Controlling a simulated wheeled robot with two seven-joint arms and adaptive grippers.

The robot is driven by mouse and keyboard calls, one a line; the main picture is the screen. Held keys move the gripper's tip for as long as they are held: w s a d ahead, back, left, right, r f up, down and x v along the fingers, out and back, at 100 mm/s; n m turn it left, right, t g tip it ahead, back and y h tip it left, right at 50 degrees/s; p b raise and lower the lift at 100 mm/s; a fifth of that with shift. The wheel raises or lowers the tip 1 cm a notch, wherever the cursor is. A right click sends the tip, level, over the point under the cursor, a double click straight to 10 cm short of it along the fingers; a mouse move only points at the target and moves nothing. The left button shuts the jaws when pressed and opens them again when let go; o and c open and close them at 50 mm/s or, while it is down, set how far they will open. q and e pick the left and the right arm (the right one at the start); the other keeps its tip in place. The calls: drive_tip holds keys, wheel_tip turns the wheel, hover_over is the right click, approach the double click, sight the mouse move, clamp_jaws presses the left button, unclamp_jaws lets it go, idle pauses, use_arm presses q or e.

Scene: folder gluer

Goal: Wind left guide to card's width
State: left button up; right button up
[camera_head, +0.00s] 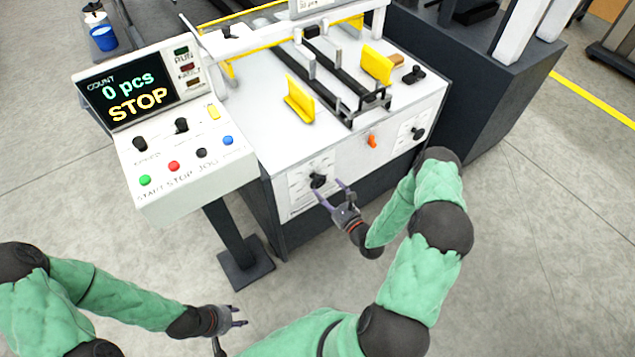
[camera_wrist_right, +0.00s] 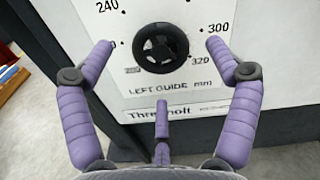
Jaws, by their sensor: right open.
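The left guide knob (camera_head: 318,181) is a black knob on the front panel of the white machine. In the right wrist view the knob (camera_wrist_right: 160,47) sits above the words "LEFT GUIDE mm", with 240, 300 and 320 marked around it. My right gripper (camera_head: 335,196) is open in front of the knob and a little below it; its fingers (camera_wrist_right: 160,44) are spread to either side, apparently without touching. The left yellow guide (camera_head: 299,100) stands on the machine top. My left gripper (camera_head: 238,317) is low in the picture, empty, with its fingers apart. I cannot make out a card.
A second yellow guide (camera_head: 377,64) stands right of the dark rails. The control console (camera_head: 190,165) reads "0 pcs STOP" and stands left. The floor in front is clear.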

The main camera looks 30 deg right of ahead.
sight(320, 184)
drive_tip(key=w, duration=0.3)
drive_tip(key=w+b, duration=0.1)
drive_tip(key=w, duration=0.1)
drive_tip(key=shift+w+a, duration=0.25)
drive_tip(key=shift+w, duration=0.1)
drive_tip(key=c, duration=1.2)
